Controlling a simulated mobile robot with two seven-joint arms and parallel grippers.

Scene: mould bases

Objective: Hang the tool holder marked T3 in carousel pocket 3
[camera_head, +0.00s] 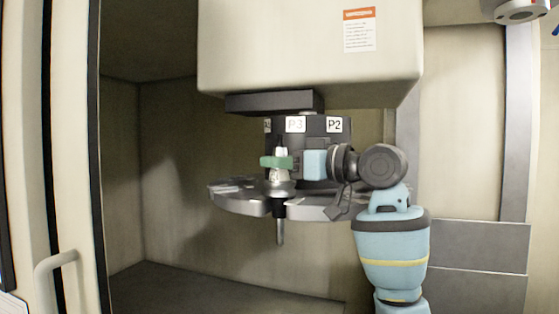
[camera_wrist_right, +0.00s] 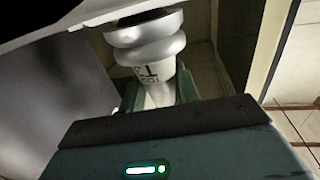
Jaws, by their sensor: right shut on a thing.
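The tool holder marked T3 (camera_wrist_right: 150,62) shows its label and ringed flange in the right wrist view. In the head view the holder (camera_head: 279,186) stands upright with its tool shank pointing down, at the front edge of the carousel disc (camera_head: 240,205). The P3 label (camera_head: 295,125) is just above it. My right gripper (camera_head: 277,162) is shut on the holder's upper taper with its green fingers. Whether the flange is seated in the pocket or just in front of it, I cannot tell. My left gripper is not in view.
A P2 label (camera_head: 334,125) sits right of P3, and another label is partly hidden on the left. A large cream housing (camera_head: 300,50) hangs above the carousel. Cabinet walls close in the back and left; the space below the disc is open.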

